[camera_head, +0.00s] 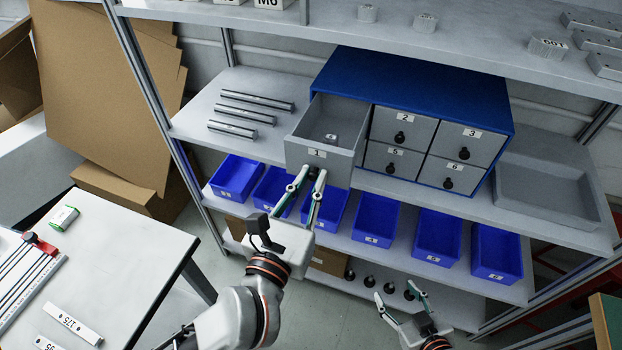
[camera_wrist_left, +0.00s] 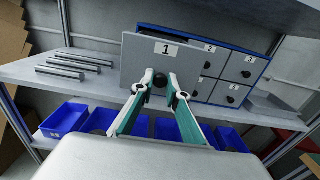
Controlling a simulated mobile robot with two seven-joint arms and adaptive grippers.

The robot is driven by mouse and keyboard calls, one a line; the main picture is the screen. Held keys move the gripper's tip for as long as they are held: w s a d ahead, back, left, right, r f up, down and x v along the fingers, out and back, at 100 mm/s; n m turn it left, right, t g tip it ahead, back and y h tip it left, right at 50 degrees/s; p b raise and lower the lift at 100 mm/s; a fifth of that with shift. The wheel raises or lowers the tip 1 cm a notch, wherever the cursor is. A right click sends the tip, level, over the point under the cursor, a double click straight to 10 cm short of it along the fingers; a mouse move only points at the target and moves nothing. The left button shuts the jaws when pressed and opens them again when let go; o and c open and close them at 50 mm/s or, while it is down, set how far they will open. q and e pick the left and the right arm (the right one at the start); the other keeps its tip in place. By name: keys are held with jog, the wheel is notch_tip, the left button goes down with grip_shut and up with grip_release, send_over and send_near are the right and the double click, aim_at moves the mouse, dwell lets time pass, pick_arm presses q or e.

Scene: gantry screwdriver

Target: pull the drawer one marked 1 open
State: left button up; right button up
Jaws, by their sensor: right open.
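Drawer one (camera_head: 300,152), a grey box with a label "1", stands pulled out of the blue cabinet (camera_head: 420,85), and its inside is visible. Its front also shows in the left wrist view (camera_wrist_left: 142,62). My left gripper (camera_head: 313,172) is at the drawer's black knob (camera_wrist_left: 160,79), with one fingertip on each side, closed on it; the fingertips hide part of the knob. My right gripper (camera_head: 395,291) is open and empty, low in front of the shelving, apart from the cabinet.
A small grey piece (camera_head: 331,137) lies in the drawer. Blue bins (camera_head: 375,219) line the shelf below. Metal rods (camera_head: 257,100) lie left of the cabinet, and a grey tray (camera_head: 545,190) is at right. A white table (camera_head: 120,260) stands at left.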

pick_arm(q)
jog(key=o, duration=0.4)
jog(key=shift+c, duration=0.2)
jog(key=v, duration=1.2)
jog(key=shift+r, duration=0.1)
